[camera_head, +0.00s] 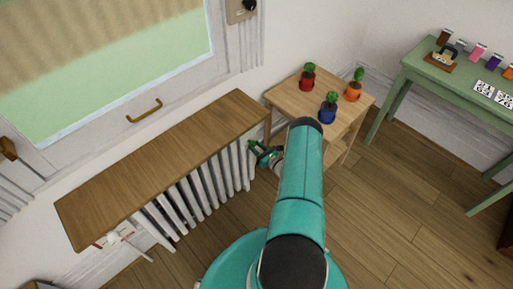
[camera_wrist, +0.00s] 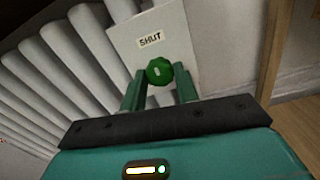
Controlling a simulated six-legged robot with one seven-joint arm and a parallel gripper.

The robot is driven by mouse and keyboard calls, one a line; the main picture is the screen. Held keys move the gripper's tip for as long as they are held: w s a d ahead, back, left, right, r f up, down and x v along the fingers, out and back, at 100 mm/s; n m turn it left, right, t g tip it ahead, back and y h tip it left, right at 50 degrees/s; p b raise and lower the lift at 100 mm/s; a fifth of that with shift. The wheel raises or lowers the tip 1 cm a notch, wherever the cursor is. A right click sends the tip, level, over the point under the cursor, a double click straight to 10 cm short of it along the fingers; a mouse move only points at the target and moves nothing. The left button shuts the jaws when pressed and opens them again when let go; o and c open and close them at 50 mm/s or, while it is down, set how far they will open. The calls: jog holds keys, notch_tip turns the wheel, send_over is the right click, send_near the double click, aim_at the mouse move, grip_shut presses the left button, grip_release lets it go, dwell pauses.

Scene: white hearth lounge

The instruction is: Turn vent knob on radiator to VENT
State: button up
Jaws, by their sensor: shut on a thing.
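The white ribbed radiator (camera_head: 190,205) stands under a wooden shelf against the wall, and its ribs (camera_wrist: 65,55) fill the left of the wrist view. A green knob (camera_wrist: 159,71) with a pale mark on its face sits at the radiator's right end. Behind it is a pale plate (camera_wrist: 178,32) with a label reading "SHUT" (camera_wrist: 150,39). My gripper (camera_wrist: 159,80) is shut on the knob, one finger on each side. In the head view my gripper (camera_head: 264,155) is at the radiator's right end. No VENT label can be read.
The wooden shelf (camera_head: 165,160) overhangs the radiator. A small wooden table (camera_head: 288,97) with several potted cacti stands just right of my gripper. A green table (camera_head: 420,62) with small goods is at the far right. The floor (camera_head: 400,210) between is clear.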

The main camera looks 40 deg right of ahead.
jog(key=n, duration=0.3)
jog(key=shift+n, duration=0.4)
jog(key=n, duration=0.3)
jog(key=shift+n, duration=0.3)
jog(key=n, duration=0.3)
jog(key=shift+n, duration=0.3)
jog(key=n, duration=0.4)
jog(key=shift+n, duration=0.3)
jog(key=n, duration=0.3)
jog(key=shift+n, duration=0.3)
jog(key=n, duration=0.3)
jog(key=shift+n, duration=0.4)
jog(key=n, duration=0.6)
jog(key=shift+n, duration=0.3)
